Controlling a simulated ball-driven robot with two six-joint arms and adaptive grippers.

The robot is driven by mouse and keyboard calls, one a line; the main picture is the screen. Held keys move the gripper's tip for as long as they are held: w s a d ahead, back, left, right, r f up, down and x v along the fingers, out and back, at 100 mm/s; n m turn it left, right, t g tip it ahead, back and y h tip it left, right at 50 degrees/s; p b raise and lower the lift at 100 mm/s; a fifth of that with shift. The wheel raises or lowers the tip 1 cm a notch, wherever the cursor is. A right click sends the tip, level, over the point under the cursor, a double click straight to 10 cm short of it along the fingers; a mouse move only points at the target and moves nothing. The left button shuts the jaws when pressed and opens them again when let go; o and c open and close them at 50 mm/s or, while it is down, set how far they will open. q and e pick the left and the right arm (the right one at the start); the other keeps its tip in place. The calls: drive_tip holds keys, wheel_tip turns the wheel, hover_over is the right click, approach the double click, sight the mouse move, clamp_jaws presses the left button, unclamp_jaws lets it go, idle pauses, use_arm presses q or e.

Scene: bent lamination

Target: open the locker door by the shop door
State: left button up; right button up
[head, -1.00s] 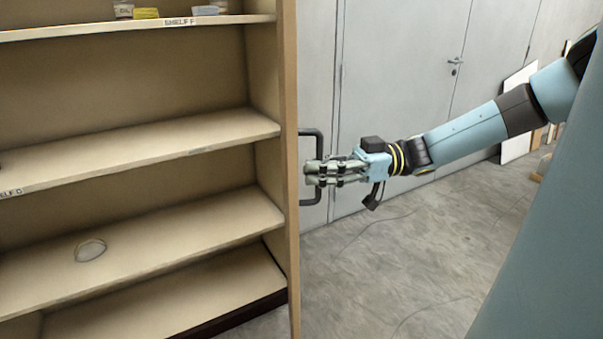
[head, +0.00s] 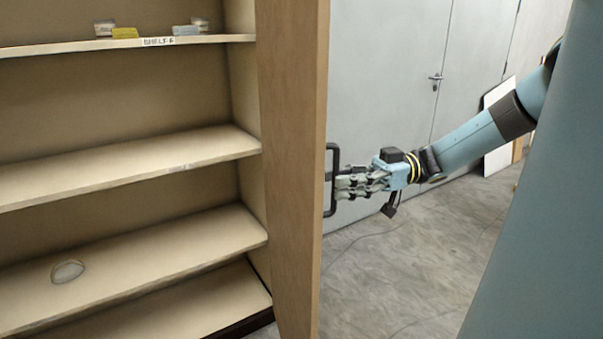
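The locker door (head: 293,170) is a tan wooden panel standing open at the right of the shelves, seen at a steep angle. Its dark loop handle (head: 332,155) sticks out from the right face. My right gripper (head: 342,187) reaches in from the right, with its fingers close together across the handle's upright bar, apparently shut on it. The fingertips are partly hidden against the handle and door. My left gripper is not in view.
The open locker has tan shelves (head: 120,165), with small tubs and a yellow item (head: 125,33) on the top one and a round clear lid (head: 68,271) lower down. Grey doors (head: 385,90) with a lever handle stand behind. Concrete floor (head: 400,270) is clear on the right, apart from a thin cable.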

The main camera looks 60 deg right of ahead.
drive_tip(key=v, duration=0.9)
drive_tip(key=shift+s+d, duration=0.2)
drive_tip(key=shift+d, duration=0.1)
drive_tip(key=a+f+m+t+h+b, duration=0.15)
drive_tip(key=a+f+m+h, duration=0.3)
drive_tip(key=f, duration=0.85)
drive_tip(key=a+f+m+h+b, duration=0.3)
drive_tip(key=a+f+m+h, duration=0.15)
drive_tip(key=f, duration=0.95)
drive_tip(key=a+f+m+t+h+b, duration=0.1)
drive_tip(key=a+f+m+h+b, duration=0.3)
drive_tip(key=f, duration=0.9)
drive_tip(key=s+a+f+g+h, duration=0.1)
drive_tip(key=s+a+f+g, duration=0.25)
drive_tip(key=a+f, duration=0.35)
drive_tip(key=s+a+f+g+h, duration=0.1)
drive_tip(key=s+a+f+g, duration=0.25)
drive_tip(key=a+f, duration=0.35)
drive_tip(key=s+a+f+n+g, duration=0.2)
drive_tip(key=s+f+g, duration=0.4)
drive_tip(key=s, duration=0.6)
drive_tip(key=shift+s+n+y, duration=0.15)
drive_tip(key=shift+n+y, duration=0.15)
drive_tip(key=shift+n, duration=0.5)
